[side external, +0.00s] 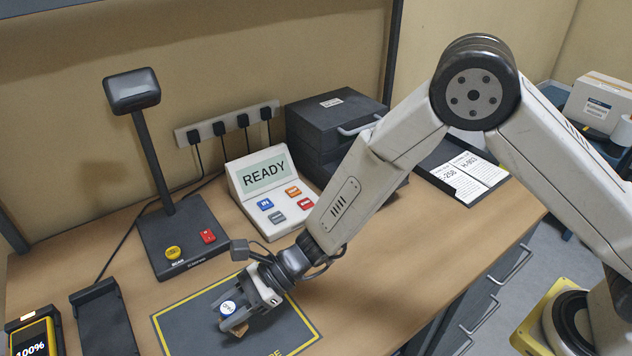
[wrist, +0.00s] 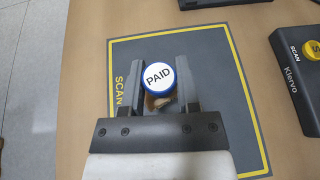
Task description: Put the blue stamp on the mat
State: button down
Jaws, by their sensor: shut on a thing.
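The blue stamp (wrist: 160,79) has a white top marked PAID with a blue rim and a wooden-coloured part below it. It also shows in the side external view (side external: 227,308). My gripper (wrist: 160,88) is shut on the stamp, with a finger on either side. The dark grey mat (side external: 184,329) with a yellow border lies under my gripper, and it fills much of the wrist view (wrist: 124,60). The stamp is over the mat; I cannot tell whether its base touches it.
A scanner stand (side external: 180,237) with yellow and red buttons stands behind the mat. A console (side external: 265,185) reading READY is beside it. A black cradle (side external: 104,318) and a yellow handheld device (side external: 34,336) are at the left. The table to the right of the mat is clear.

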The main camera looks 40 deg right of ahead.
jog(key=shift+w+a+f, duration=0.1)
jog(key=shift+f, duration=1.6)
jog(key=shift+f, duration=0.15)
jog(key=shift+c, duration=1.7)
grip_release()
jog(key=shift+r, duration=0.2)
jog(key=shift+d+r, duration=0.1)
jog(key=shift+d, duration=0.15)
jog(key=v, duration=1.1)
jog(key=shift+d+r, duration=0.15)
jog(key=shift+d, duration=0.05)
